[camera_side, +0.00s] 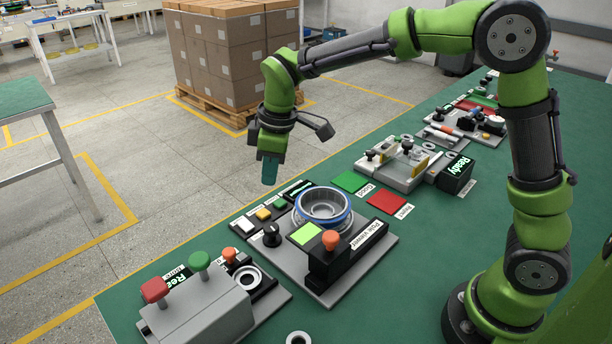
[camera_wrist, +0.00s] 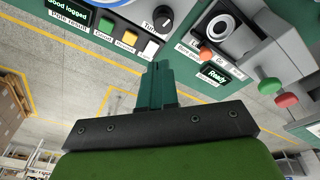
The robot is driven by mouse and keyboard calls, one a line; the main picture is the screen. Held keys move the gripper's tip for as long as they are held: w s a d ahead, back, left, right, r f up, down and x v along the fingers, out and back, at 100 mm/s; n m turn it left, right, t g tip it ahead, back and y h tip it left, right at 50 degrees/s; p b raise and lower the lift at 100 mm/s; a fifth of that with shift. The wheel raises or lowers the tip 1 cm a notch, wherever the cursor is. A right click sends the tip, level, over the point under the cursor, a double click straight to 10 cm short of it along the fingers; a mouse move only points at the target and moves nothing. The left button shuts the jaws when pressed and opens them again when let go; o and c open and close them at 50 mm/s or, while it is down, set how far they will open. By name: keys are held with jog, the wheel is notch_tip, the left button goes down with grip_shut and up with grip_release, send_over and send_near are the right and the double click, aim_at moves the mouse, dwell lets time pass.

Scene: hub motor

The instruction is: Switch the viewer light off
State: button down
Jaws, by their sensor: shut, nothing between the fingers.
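The viewer unit, a black block (camera_side: 328,262) with a label that seems to read "Pole viewer", stands on a grey plate. Its square window (camera_side: 304,234) glows yellow-green. An orange round-topped button (camera_side: 331,239) stands on the block beside the window. A silver and blue ring-shaped motor part (camera_side: 323,207) sits just behind it. My gripper (camera_side: 269,183) is shut and empty, pointing down in the air behind and left of the viewer unit. In the wrist view its closed fingers (camera_wrist: 157,75) are near the white button; the viewer unit is out of that view.
A lever box with red and green knobs (camera_side: 198,310) stands in front. Green and red pads (camera_side: 387,203) lie behind right. The wrist view shows a "Good logged" display (camera_wrist: 68,8).

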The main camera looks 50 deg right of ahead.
aim_at(242, 222)
jog(key=w+a+f+n, duration=0.1)
jog(key=w+a+n, duration=0.1)
jog(key=w+n, duration=0.5)
jog(key=shift+a+n+h, duration=0.15)
jog(key=shift+n+h, duration=0.25)
jog(key=shift+n, duration=0.8)
jog(key=shift+f, duration=0.1)
jog(key=f, duration=0.4)
jog(key=w+f, duration=0.1)
jog(key=f, duration=0.8)
jog(key=shift+w, duration=0.35)
jog(key=shift+w+f, duration=0.1)
jog(key=shift+f, duration=0.3)
